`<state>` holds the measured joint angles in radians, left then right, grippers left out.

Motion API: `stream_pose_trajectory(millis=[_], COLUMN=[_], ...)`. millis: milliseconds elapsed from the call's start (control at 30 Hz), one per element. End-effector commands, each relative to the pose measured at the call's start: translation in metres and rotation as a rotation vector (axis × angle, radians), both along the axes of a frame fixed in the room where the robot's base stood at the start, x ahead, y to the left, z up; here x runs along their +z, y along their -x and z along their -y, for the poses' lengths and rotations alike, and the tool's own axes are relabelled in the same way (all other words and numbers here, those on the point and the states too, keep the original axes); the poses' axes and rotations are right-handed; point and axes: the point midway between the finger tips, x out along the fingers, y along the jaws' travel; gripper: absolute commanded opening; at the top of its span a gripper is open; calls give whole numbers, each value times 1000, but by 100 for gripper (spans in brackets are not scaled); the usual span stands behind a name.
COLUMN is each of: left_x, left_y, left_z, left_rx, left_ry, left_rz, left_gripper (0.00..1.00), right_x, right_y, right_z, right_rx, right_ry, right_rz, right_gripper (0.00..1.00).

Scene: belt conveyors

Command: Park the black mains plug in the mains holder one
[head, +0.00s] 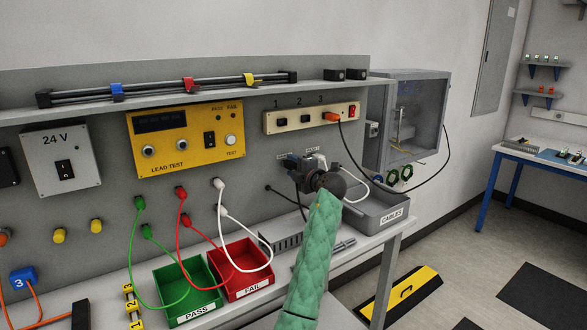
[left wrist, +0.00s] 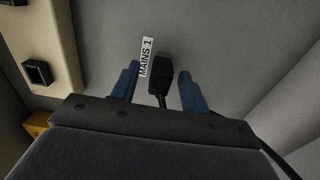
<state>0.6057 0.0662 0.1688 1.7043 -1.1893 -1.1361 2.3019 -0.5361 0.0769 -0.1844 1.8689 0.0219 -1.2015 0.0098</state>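The black mains plug (left wrist: 160,68) sits upright at the grey wall beside the white MAINS 1 label (left wrist: 147,57), its cable hanging down. The holder itself is mostly hidden behind the plug, so how deep it sits cannot be told. My left gripper (left wrist: 160,78) is open, with one blue finger on each side of the plug and a visible gap to each. In the head view my left gripper (head: 302,164) is at the back panel below the socket strip and hides most of the plug. My right gripper is in neither view.
The socket strip (head: 310,117) above has an orange plug (head: 332,117) in socket 3. A white lead (head: 350,180) hangs just right of my gripper. The grey CABLES bin (head: 378,218) stands right, the red FAIL bin (head: 242,270) and green PASS bin (head: 187,292) left.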

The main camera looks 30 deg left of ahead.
Motion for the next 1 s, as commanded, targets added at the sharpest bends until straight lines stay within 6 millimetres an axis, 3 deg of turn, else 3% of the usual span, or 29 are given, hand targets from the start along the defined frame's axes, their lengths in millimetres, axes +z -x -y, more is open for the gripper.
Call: stream_pose_trajectory(millis=[333, 700, 1000], left_x=[-2, -3, -1], left_y=[2, 22, 30], left_z=[6, 55, 72], left_rx=[-1, -1, 0], left_ry=[1, 2, 0], left_rz=[1, 1, 0], left_gripper=[45, 45, 45], right_x=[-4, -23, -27], right_y=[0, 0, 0], right_z=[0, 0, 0], right_rx=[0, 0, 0], right_ry=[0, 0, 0], right_rz=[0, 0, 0], right_gripper=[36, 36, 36])
